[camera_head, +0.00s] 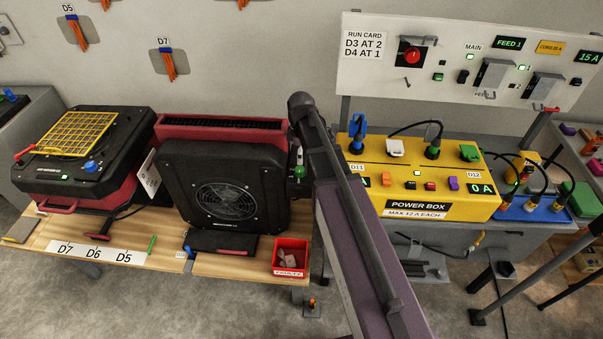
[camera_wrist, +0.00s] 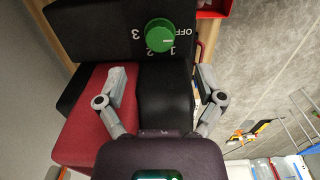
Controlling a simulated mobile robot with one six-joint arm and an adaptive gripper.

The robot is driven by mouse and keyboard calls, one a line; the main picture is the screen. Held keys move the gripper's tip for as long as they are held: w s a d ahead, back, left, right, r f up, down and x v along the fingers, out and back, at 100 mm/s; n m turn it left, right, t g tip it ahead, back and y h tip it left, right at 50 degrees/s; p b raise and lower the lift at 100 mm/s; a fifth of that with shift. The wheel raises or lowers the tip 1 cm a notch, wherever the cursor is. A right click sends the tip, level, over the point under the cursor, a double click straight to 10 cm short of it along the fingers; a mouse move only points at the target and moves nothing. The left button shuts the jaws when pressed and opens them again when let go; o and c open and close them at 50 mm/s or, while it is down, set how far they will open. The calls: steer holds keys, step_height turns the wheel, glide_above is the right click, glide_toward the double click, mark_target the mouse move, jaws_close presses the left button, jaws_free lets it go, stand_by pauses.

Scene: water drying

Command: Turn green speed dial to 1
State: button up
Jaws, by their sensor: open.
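The green speed dial (camera_wrist: 160,36) is on the black face of the dryer (camera_wrist: 90,35) in the wrist view, with OFF, 1, 2 and 3 marked around it. Its pale pointer line points right, towards the OFF side. My gripper (camera_wrist: 161,77) is open and empty, its fingers spread left and right, short of the dial and not touching it. In the head view the green dial (camera_head: 299,171) is on the right side of the red and black dryer (camera_head: 180,170), just left of my arm.
A red bin (camera_head: 291,243) stands at the table's right front corner. Another dryer with a yellow grille (camera_head: 80,132) and a blue dial is at left. The yellow power box (camera_head: 440,196) with plugs and cables is right of my arm.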

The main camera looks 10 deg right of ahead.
mark_target(301, 169)
steer(key=shift+f+b, duration=3.3)
steer(key=shift+f, duration=0.35)
steer(key=c, duration=1.1)
